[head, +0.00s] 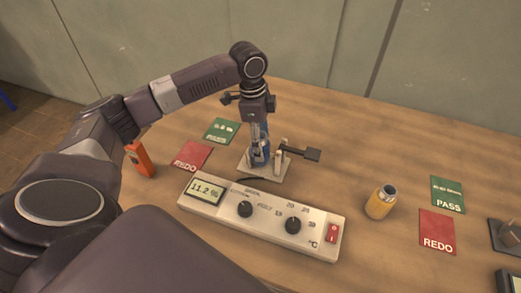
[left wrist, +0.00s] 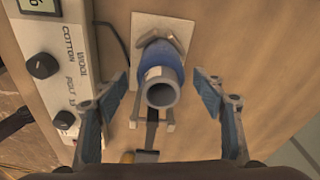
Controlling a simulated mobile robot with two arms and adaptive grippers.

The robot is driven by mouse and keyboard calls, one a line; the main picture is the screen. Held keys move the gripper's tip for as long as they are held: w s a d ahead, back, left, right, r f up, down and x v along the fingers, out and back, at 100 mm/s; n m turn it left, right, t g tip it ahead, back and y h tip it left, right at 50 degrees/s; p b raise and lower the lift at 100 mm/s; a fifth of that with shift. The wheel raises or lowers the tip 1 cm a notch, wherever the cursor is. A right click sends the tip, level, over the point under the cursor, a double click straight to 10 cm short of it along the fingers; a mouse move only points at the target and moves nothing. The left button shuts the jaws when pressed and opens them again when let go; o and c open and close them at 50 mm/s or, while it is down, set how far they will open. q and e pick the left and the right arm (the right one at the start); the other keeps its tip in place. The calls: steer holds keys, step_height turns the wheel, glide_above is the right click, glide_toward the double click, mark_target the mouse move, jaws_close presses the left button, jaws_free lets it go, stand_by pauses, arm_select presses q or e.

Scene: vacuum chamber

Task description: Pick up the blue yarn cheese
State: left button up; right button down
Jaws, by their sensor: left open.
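The blue yarn cheese (left wrist: 160,65) is a blue cylinder with a pale hollow tube end facing the left wrist camera. It sits on a small pale stand (head: 250,169) with a dark lever (head: 303,153). In the head view the cheese (head: 259,150) is partly hidden by my left gripper (head: 258,145), which points down from above. In the left wrist view the open fingers of my left gripper (left wrist: 168,105) lie one on each side of the cheese, with a gap on both sides. My right gripper is not in view.
A white control box (head: 262,219) with knobs and a display stands in front of the stand. A yellow cylinder (head: 380,203) stands to the right, an orange object (head: 140,159) to the left. Red REDO cards (head: 193,155) and green cards (head: 447,194) lie on the wooden table.

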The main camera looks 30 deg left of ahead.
arm_select(q)
step_height(320, 180, down, 5)
steer(key=shift+w+d+r+p, duration=0.1)
steer(key=shift+w+r+p, duration=0.1)
steer(key=shift+p, duration=0.2)
steer(key=shift+s, duration=0.1)
steer(key=shift+c, duration=0.3)
steer(key=c, duration=1.2)
steer(key=shift+r, duration=0.1)
steer(key=shift+c, duration=0.2)
